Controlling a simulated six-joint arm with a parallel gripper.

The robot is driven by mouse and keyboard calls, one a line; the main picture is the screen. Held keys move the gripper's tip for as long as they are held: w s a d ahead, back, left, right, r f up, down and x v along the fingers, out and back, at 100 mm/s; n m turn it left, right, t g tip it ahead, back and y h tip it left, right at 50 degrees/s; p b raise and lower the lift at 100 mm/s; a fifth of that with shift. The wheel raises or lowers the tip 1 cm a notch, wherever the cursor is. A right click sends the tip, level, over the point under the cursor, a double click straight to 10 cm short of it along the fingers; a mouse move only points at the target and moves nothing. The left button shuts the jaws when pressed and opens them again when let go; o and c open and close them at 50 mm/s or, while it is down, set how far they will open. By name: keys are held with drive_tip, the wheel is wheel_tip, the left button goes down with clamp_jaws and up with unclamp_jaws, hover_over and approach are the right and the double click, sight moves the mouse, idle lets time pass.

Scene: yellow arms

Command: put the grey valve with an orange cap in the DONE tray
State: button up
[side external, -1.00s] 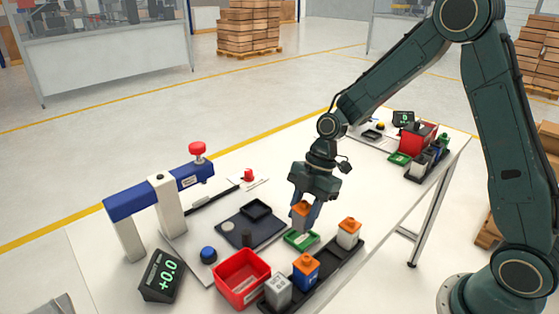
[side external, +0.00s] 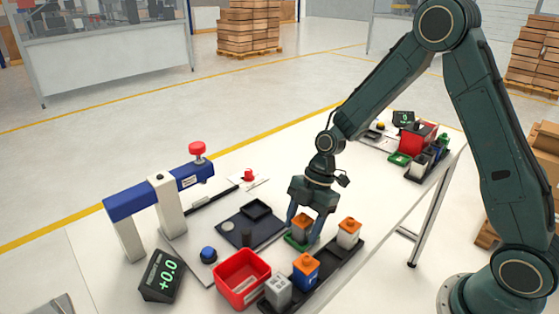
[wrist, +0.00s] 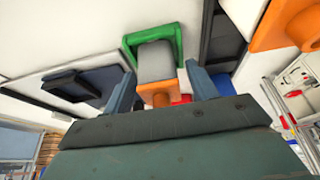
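The grey valve with an orange cap (side external: 302,223) stands in the small green tray (side external: 289,241). In the wrist view its grey body (wrist: 157,58) lies within the green rim (wrist: 131,41), the orange cap nearest me. My gripper (side external: 304,222) is low around the valve with its fingers apart. In the wrist view the fingers (wrist: 160,88) stand on either side of the cap, with a gap at each side. I cannot read any label on the tray.
A black rack (side external: 331,273) holds a pale valve with orange cap (side external: 349,233), a blue one (side external: 306,271) and a grey one (side external: 278,291). A red bin (side external: 242,279), blue button (side external: 208,254) and dark plate (side external: 236,229) are left of the tray.

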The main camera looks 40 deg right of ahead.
drive_tip(key=shift+r, duration=0.15)
drive_tip(key=v, duration=1.2)
idle(0.7)
drive_tip(key=s+r+m+t+h, duration=0.1)
drive_tip(key=s+r+m+t, duration=0.1)
drive_tip(key=s+r+m, duration=0.2)
drive_tip(key=s+d+r+m+t+h, duration=0.1)
drive_tip(key=s+r+m+h, duration=0.1)
drive_tip(key=s+m, duration=0.6)
drive_tip(key=s+r+m+t+h, duration=0.1)
drive_tip(key=s+r+m+t, duration=0.1)
drive_tip(key=s+r+m, duration=0.3)
drive_tip(key=s+m, duration=0.1)
drive_tip(key=s, duration=0.3)
drive_tip(key=shift+s+d+r+t, duration=0.2)
drive_tip(key=shift+d+r+t, duration=0.1)
drive_tip(key=shift+d, duration=0.05)
idle(0.6)
